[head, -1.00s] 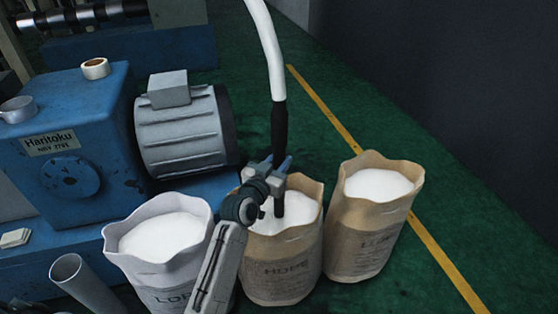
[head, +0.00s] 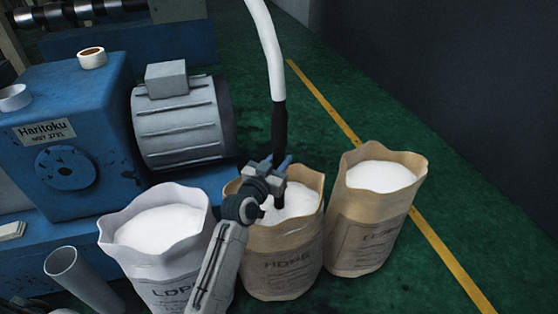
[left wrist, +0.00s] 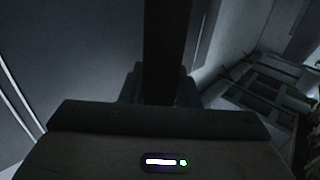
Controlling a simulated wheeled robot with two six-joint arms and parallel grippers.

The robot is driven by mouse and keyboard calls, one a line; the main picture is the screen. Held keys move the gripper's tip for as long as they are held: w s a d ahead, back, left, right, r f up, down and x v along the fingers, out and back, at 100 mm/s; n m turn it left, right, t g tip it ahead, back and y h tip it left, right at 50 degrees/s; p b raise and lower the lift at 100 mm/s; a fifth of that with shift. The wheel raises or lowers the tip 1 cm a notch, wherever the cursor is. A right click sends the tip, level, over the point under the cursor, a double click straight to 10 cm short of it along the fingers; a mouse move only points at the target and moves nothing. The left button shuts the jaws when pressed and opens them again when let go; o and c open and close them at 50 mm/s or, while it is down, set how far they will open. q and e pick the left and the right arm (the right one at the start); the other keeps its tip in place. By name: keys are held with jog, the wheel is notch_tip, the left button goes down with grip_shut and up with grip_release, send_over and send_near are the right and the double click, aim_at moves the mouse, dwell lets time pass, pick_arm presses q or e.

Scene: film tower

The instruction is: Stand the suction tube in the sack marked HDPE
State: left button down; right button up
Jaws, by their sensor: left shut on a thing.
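The suction tube is a white hose (head: 268,45) with a black lower pipe (head: 279,130), hanging nearly upright. My left gripper (head: 279,164) is shut on the black pipe, above the middle brown sack marked HDPE (head: 285,245). The pipe's lower end meets the white fill inside that sack's open mouth in the head view; I cannot tell how deep it sits. In the left wrist view the dark pipe (left wrist: 165,50) runs between the fingers. My left forearm hides the sack's left edge. My right gripper is not in view.
A white sack marked LDPE (head: 165,270) stands to the left, and another brown sack (head: 365,225) to the right, its label hard to read. A blue machine (head: 75,130) with a grey motor (head: 180,120) stands behind. A grey pipe (head: 80,280) is at lower left. Green floor at right is clear.

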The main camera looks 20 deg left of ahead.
pick_arm(q)
jog(key=c, duration=1)
grip_release()
jog(key=shift+r, duration=0.1)
jog(key=s, duration=0.3)
jog(key=s+a, duration=0.1)
jog(key=s, duration=0.3)
jog(key=s+a, duration=0.1)
jog(key=s, duration=0.2)
jog(key=shift+s, duration=0.3)
